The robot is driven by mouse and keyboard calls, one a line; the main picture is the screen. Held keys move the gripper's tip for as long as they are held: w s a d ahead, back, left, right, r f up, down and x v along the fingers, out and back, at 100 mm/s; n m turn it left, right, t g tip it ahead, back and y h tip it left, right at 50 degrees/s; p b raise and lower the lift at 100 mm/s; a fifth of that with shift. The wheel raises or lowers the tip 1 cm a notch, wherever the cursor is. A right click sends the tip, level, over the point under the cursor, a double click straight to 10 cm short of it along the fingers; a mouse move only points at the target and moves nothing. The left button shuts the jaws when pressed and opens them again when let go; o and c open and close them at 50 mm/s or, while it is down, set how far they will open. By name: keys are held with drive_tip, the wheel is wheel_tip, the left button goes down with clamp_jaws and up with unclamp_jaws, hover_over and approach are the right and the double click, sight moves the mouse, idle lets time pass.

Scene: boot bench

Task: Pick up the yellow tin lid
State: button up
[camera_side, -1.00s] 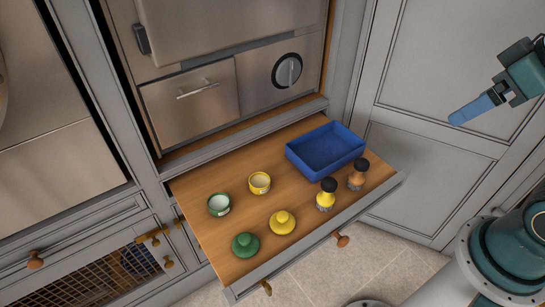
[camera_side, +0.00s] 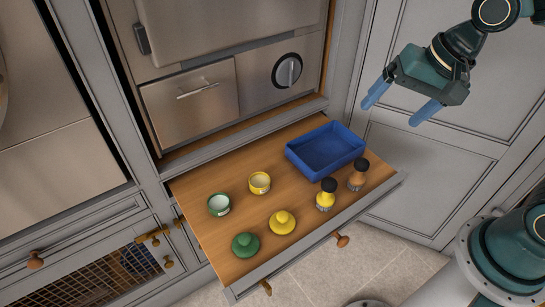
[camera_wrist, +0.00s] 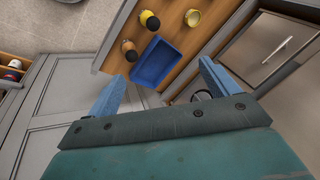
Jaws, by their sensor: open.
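The yellow tin lid (camera_side: 282,222) lies on the wooden pull-out board (camera_side: 230,245) near its front edge, knob upward. A green lid (camera_side: 245,244) lies to its left. In the side view my gripper (camera_side: 402,105) is open and empty, high above and to the right of the board, well apart from the lid. In the wrist view my gripper's blue fingers (camera_wrist: 162,95) are spread with nothing between them. A yellow object cut by the top edge (camera_wrist: 150,2) shows there; I cannot tell for sure that it is the lid.
A yellow tin (camera_side: 260,183) and a green tin (camera_side: 219,205) stand behind the lids. A blue tray (camera_side: 325,150) is at the back right. A yellow brush (camera_side: 326,195) and a brown brush (camera_side: 358,174) stand at the right. Cabinet fronts rise behind the board.

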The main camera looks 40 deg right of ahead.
drive_tip(key=w+a+f+m+g+y, duration=0.1)
drive_tip(key=w+a+f+m, duration=0.5)
drive_tip(key=f, duration=0.3)
drive_tip(key=m+g+y, duration=0.2)
drive_tip(key=m, duration=0.6)
approach(285, 214)
wheel_tip(285, 214, up, 3)
drive_tip(key=shift+s+d+f, duration=0.15)
drive_tip(key=shift+s+d, duration=0.3)
drive_tip(key=shift+d, duration=0.05)
drive_tip(key=shift+f, duration=0.1)
drive_tip(key=shift+x, duration=4.05)
drive_tip(key=shift+w+f, duration=0.1)
drive_tip(key=shift+f, duration=0.1)
drive_tip(key=shift+w+x, duration=0.1)
drive_tip(key=shift+x, duration=1.15)
drive_tip(key=shift+w+x, duration=0.15)
drive_tip(key=shift+x, duration=1.1)
